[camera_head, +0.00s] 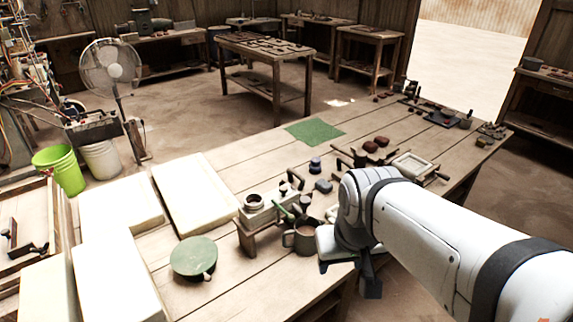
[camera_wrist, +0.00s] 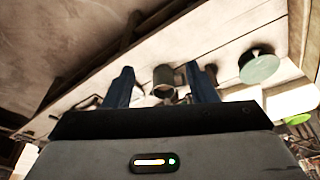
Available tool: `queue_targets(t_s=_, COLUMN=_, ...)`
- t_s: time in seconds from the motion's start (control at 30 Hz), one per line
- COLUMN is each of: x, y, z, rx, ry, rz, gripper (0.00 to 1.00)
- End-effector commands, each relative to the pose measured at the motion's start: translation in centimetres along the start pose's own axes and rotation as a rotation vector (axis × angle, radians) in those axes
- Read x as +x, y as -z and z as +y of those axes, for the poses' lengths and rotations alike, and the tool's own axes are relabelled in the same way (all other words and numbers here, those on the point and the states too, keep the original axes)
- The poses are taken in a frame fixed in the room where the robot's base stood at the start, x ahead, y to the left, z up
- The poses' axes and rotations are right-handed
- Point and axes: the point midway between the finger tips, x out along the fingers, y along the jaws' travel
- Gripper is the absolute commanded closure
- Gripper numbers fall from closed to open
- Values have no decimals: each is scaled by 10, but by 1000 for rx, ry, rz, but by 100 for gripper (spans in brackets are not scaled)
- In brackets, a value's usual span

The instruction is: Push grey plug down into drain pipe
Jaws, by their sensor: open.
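My gripper (camera_head: 372,284) hangs past the table's near edge, to the right of a brown-grey mug. In the wrist view my gripper (camera_wrist: 161,76) is open, with its two dark fingers apart and nothing held. A short grey round fitting (camera_head: 254,202) stands upright on a grey block (camera_head: 262,216) on a low wooden stand, left of my gripper. I cannot tell whether this fitting is the plug, the drain pipe or both. The fitting is apart from my gripper. I cannot pick out the drain pipe for certain in either view.
The mug (camera_head: 301,239) and a green-handled tool (camera_head: 290,214) are close by the stand. A green round lid (camera_head: 194,257) lies to the left; it also shows in the wrist view (camera_wrist: 260,68). Pale slabs (camera_head: 193,196) fill the left side. Bare boards lie around the green mat (camera_head: 315,131).

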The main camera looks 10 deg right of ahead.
Motion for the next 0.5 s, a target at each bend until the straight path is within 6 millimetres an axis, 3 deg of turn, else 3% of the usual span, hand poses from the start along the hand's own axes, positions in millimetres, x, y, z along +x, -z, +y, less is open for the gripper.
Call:
queue_targets(t_s=0.33, x=-2, y=6, z=0, rx=-17, ry=0, rz=-3, gripper=48)
queue_targets(t_s=0.5, x=-8, y=45, z=0, rx=-157, ry=3, rz=-33, gripper=48)
